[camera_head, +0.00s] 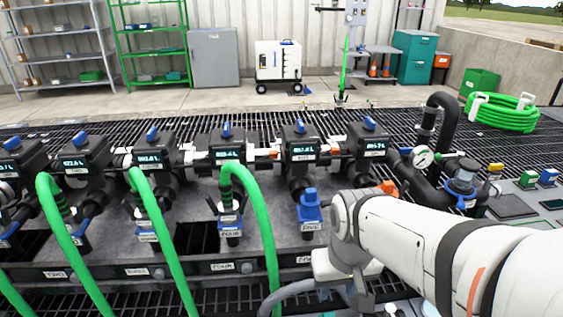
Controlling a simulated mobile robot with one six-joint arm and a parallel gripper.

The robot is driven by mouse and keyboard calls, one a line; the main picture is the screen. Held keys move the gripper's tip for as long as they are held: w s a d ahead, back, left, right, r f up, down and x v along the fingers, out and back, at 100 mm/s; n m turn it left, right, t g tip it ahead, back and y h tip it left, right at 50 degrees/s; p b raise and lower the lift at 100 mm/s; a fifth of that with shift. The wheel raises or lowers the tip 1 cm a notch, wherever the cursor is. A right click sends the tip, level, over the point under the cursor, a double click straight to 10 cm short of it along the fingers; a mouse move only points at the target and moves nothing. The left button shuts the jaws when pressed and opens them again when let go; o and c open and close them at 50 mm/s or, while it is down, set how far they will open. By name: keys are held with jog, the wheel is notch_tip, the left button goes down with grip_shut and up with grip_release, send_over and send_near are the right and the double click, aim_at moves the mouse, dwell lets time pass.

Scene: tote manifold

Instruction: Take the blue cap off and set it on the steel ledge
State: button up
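A blue cap (310,208) sits upright on the capped outlet labelled five, in the front row of the black manifold. A grey steel ledge (268,236) runs under the outlets; I cannot tell whether it is the ledge the task means. My white arm reaches in from the lower right and bends down just right of the cap. My gripper (362,299) points down near the bottom edge, to the right of and nearer than the cap, apart from it. Its fingers are partly hidden and small, so I cannot tell whether they are open.
Green hoses (158,222) hang from the outlets left of the cap; the closest rises at outlet four (229,226). Black valves with blue handles (299,127) stand behind. A pressure gauge (423,157) and black bent pipe (437,108) stand to the right. Dark grating surrounds the manifold.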

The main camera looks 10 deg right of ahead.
jog(key=shift+o, duration=0.7)
jog(key=shift+w+r, duration=0.25)
jog(key=shift+w, duration=0.05)
jog(key=shift+o, duration=0.7)
jog(key=w+r+t+p, duration=0.1)
jog(key=w+r+p, duration=0.2)
jog(key=w, duration=0.6)
jog(key=shift+w+d+r, duration=0.25)
jog(key=shift+w+r, duration=0.05)
jog(key=shift+r, duration=0.45)
jog(key=t+p, duration=0.2)
jog(key=p, duration=0.2)
send_near(311, 190)
notch_tip(311, 190, down, 2)
jog(key=x, duration=0.2)
jog(key=b+x, duration=0.1)
jog(key=x, duration=0.5)
jog(key=shift+w+r, duration=0.1)
jog(key=shift+w, duration=0.25)
jog(key=shift+w+b, duration=0.1)
jog(key=shift+b, duration=0.2)
jog(key=c, duration=0.7)
